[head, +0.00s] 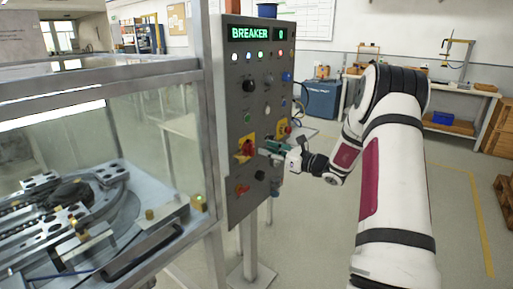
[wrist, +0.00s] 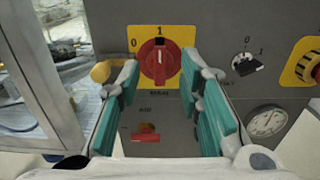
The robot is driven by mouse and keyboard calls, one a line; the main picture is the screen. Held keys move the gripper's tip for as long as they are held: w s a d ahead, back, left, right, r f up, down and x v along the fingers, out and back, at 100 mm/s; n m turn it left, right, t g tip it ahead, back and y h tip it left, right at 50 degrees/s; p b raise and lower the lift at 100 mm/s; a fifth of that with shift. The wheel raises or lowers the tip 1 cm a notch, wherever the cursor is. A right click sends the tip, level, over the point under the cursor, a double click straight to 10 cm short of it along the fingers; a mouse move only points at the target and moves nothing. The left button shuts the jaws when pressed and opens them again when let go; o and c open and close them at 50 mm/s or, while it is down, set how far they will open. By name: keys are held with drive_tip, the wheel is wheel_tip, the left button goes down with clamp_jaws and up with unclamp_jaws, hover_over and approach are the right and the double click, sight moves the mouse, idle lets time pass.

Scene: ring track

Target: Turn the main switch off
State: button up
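The main switch is a red rotary knob on a yellow plate marked 0 and 1; it shows in the wrist view (wrist: 159,62) and on the grey panel in the head view (head: 246,149). I cannot tell whether the fingers touch the knob. In the head view my gripper (head: 272,150) is at the panel's front, right of the knob, and partly hidden by my wrist.
The grey control panel (head: 263,100) has a green BREAKER display and several lights and knobs. A glass-walled machine (head: 150,125) stands left.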

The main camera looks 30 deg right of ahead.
sight(253, 145)
drive_tip(key=x, duration=0.5)
drive_tip(key=shift+w+a, duration=0.1)
drive_tip(key=shift+w, duration=0.2)
drive_tip(key=shift+c, duration=0.5)
clamp_jaws()
